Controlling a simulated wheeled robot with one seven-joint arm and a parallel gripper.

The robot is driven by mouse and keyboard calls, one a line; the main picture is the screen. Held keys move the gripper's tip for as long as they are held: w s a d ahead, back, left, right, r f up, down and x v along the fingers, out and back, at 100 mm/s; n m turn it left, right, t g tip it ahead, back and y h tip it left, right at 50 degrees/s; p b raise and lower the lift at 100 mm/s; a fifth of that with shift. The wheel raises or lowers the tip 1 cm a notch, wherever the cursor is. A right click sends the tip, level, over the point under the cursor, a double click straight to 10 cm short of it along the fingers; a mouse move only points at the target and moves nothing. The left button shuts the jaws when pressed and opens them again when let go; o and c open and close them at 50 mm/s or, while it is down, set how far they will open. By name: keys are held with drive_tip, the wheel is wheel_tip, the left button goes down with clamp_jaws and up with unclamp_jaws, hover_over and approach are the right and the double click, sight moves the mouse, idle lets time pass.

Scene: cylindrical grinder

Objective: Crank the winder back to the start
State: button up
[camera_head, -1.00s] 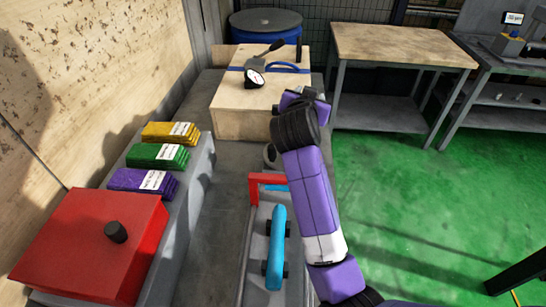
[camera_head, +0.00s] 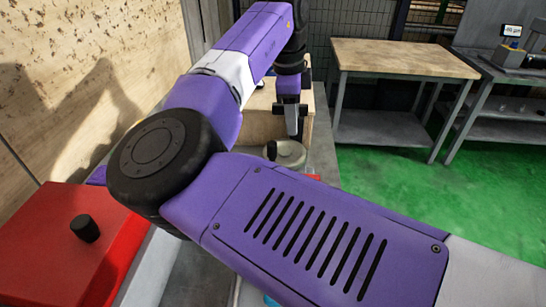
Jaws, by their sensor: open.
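A pale round disc (camera_head: 290,154) with a small dark upright knob (camera_head: 271,150) on its left edge looks like the winder. It lies on the grey bench just beyond my arm, partly hidden by it. My gripper (camera_head: 292,121) points down above the disc, to the right of the knob and apart from it. Its jaws are open and empty, seen nearly edge-on. Contact with the disc cannot be made out.
A red box (camera_head: 60,240) with a black knob stands at the lower left. A wood-topped table (camera_head: 400,58) stands at the back right. Green floor (camera_head: 385,180) is clear.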

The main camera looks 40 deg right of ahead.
sight(273, 143)
drive_tip(key=a, duration=0.1)
drive_tip(key=a+y, duration=0.1)
drive_tip(key=a, duration=0.1)
drive_tip(key=a+y, duration=0.1)
drive_tip(key=a, duration=0.1)
drive_tip(key=shift+w+a+r+b, duration=0.1)
drive_tip(key=shift+w+a+b, duration=0.05)
drive_tip(key=shift+w+b, duration=0.2)
drive_tip(key=shift+a, duration=0.15)
wheel_tip(273, 143, down, 8)
drive_tip(key=shift+r, duration=0.15)
clamp_jaws()
